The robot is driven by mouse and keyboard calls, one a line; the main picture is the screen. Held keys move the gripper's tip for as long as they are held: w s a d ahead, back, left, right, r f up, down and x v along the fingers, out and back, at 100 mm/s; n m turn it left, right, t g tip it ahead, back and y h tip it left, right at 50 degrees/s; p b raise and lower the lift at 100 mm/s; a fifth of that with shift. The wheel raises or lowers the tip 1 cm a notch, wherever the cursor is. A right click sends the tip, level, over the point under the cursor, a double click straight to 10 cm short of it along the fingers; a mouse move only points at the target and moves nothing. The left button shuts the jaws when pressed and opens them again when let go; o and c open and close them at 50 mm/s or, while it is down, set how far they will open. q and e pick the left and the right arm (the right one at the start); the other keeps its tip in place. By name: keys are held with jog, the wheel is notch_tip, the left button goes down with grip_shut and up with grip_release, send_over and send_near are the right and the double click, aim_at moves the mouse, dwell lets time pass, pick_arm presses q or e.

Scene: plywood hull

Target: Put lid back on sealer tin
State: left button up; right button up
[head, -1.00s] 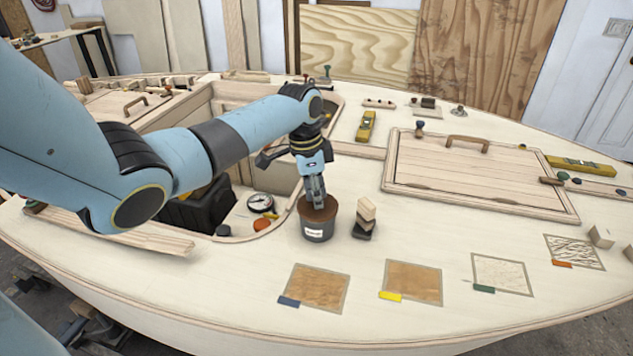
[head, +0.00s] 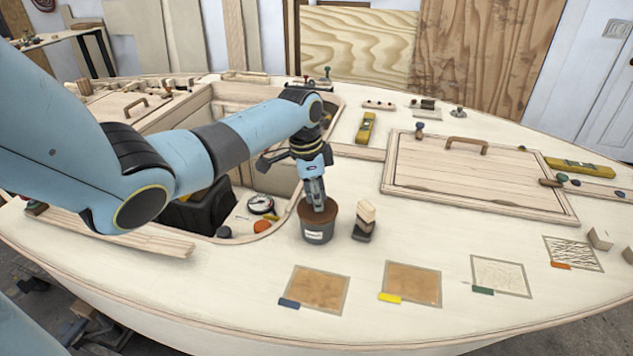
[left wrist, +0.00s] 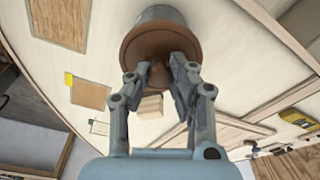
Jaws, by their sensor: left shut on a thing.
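The sealer tin (head: 317,236) is a small dark grey can with a white label. It stands upright on the pale deck, beside the cockpit opening. Its brown round lid (head: 329,214) is at the tin's mouth, with no clear gap visible; I cannot tell whether it is fully seated. My left gripper (head: 318,206) points down from above, shut on the lid near its middle. In the left wrist view, the fingers (left wrist: 160,78) close at the centre of the lid (left wrist: 143,51), and the tin's side (left wrist: 160,14) shows behind it. My right gripper is not in view.
Sample patches (head: 316,288) lie in front. A hatch panel (head: 470,170) is at right.

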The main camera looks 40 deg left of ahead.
pick_arm(q)
jog(key=o, duration=1.4)
jog(key=shift+o, duration=0.2)
notch_tip(320, 180, up, 7)
jog(key=p, duration=0.7)
grip_shut()
dwell(0.4)
